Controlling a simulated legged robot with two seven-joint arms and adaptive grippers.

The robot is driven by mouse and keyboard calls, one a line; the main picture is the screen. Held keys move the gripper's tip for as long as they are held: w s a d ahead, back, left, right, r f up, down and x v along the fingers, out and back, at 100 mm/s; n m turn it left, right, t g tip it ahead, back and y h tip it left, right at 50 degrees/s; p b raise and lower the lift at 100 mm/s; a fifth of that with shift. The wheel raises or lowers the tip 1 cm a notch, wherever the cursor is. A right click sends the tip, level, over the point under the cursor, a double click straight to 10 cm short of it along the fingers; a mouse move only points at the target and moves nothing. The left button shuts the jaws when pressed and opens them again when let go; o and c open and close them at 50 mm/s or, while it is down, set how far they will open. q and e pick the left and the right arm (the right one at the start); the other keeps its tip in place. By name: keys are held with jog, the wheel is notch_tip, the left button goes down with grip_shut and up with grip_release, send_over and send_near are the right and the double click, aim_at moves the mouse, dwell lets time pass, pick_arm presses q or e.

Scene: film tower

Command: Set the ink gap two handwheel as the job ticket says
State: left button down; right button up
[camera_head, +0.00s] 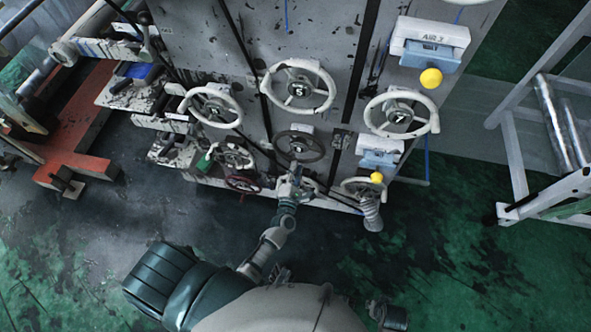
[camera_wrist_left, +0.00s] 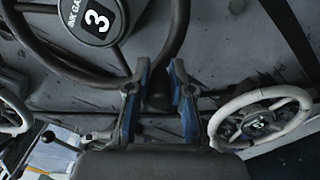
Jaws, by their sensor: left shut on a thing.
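My left gripper (camera_head: 290,181) reaches to the lower part of the machine panel. In the left wrist view its two blue-padded fingers (camera_wrist_left: 158,92) are closed around a dark part at the lower rim of a dark handwheel (camera_wrist_left: 108,73). That wheel's hub shows a 3 and part of a gap label. A dark handwheel (camera_head: 299,146) sits just above the gripper in the head view. A white wheel partly hides behind the gripper. I cannot make out a hub marked ink gap two, nor a readable job ticket.
White handwheels (camera_head: 299,86) (camera_head: 401,113) (camera_head: 210,106) and a small red one (camera_head: 243,184) crowd the panel (camera_head: 190,35). A white roller frame (camera_head: 515,160) stands further right. The green floor (camera_head: 450,270) between is clear.

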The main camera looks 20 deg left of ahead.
pick_arm(q)
jog(key=shift+d+f, duration=0.1)
jog(key=shift+f, duration=0.3)
jog(key=c, duration=1.3)
grip_release()
jog(key=shift+o, duration=1.3)
jog(key=shift+f, duration=0.1)
jog(key=shift+w, duration=0.25)
jog(key=shift+s, duration=0.3)
jog(key=v, duration=1.1)
jog(key=shift+s, duration=0.2)
